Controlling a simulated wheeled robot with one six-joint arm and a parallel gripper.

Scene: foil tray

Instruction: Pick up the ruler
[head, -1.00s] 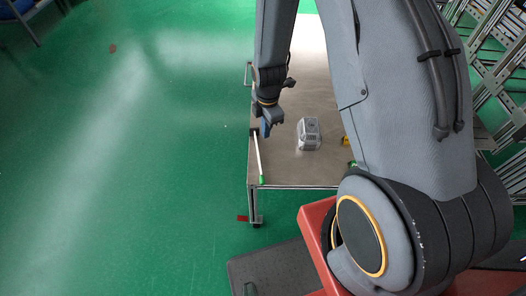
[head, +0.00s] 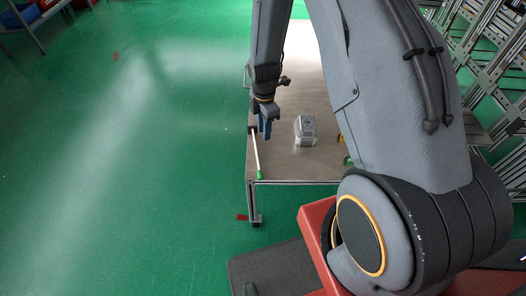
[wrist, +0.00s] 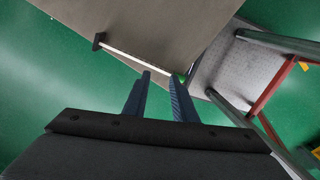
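A long thin white stick (head: 256,150) with a dark crosspiece at its far end and a green near end lies along the left edge of the table. It is the only ruler-like thing I see, but no markings can be made out, so I cannot tell if it is the ruler. In the wrist view the stick (wrist: 130,55) lies beyond my fingertips. My gripper (head: 265,134) has two blue fingers pointing down, apart, with nothing between them. It hangs above the left table edge, close to the stick. The gripper (wrist: 160,78) looks open in the wrist view.
A silver foil tray (head: 306,130) stands on the grey table (head: 300,168) right of my gripper. Small yellow (head: 340,139) and green (head: 348,160) things lie further right, partly hidden by my arm. Green floor lies left of the table.

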